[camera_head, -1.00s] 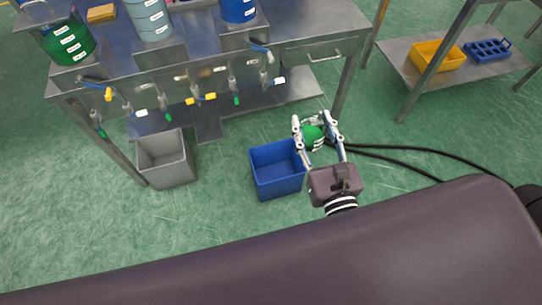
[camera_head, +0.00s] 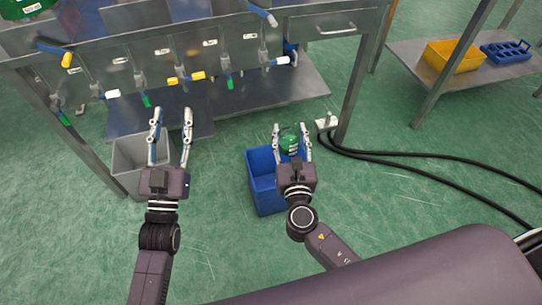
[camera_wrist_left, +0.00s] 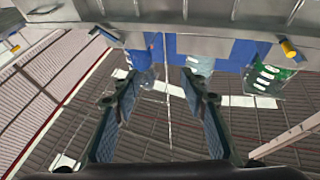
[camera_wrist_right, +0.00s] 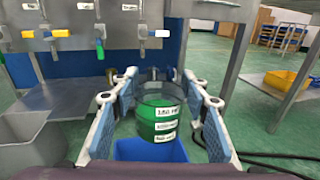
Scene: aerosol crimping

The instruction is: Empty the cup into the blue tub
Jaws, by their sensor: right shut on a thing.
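The cup (camera_head: 289,141) is clear-walled with green contents in its lower part and white labels. My right gripper (camera_head: 290,131) is shut on it. In the right wrist view the cup (camera_wrist_right: 158,118) sits between the fingers, roughly upright, with green still inside. The blue tub (camera_head: 262,188) stands on the floor. The cup appears over or just beyond its back right part; the height between them is unclear. The tub (camera_wrist_right: 150,150) also shows below the cup in the right wrist view. My left gripper (camera_head: 172,118) is open and empty, near the grey bin.
A grey bin (camera_head: 128,165) stands left of the tub. The metal bench (camera_head: 320,28) with several taps and a lower shelf (camera_head: 290,88) lies behind. Black cables (camera_head: 420,158) cross the floor at right. A side shelf holds a yellow bin (camera_head: 455,62) and a blue rack (camera_head: 505,52).

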